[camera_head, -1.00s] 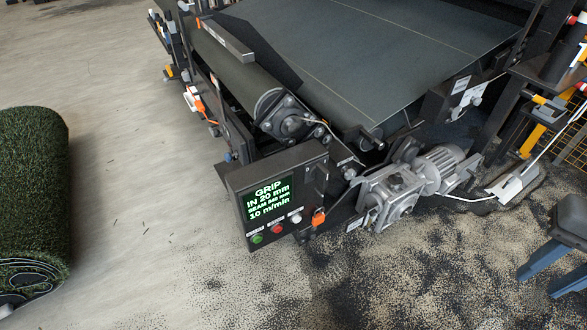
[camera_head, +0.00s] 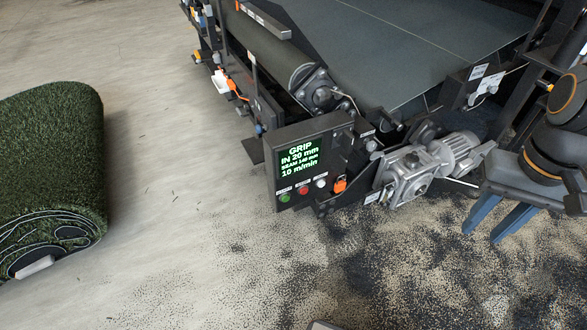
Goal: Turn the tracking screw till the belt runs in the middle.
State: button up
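The dark green-grey belt (camera_head: 385,55) runs over the machine at the top, with a thin pale line along it. Its front roller (camera_head: 262,58) ends at a round bearing housing (camera_head: 322,92). I cannot make out for sure which part is the tracking screw. A control box (camera_head: 312,160) at the front corner has a green-lettered screen (camera_head: 300,158) reading "GRIP", "IN 20 mm" and "10 m/min"; one smaller line is hard to read. Below it are green, red and white buttons.
A geared motor (camera_head: 412,172) sits right of the box. A turf roll (camera_head: 48,165) lies at the left. Granules litter the front floor; bare floor (camera_head: 165,180) lies between.

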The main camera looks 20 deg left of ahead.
aim_at(371, 146)
jog(key=k, duration=0.15)
jog(key=u, duration=1.1)
jog(key=i, duration=0.5)
jog(key=z, duration=0.55)
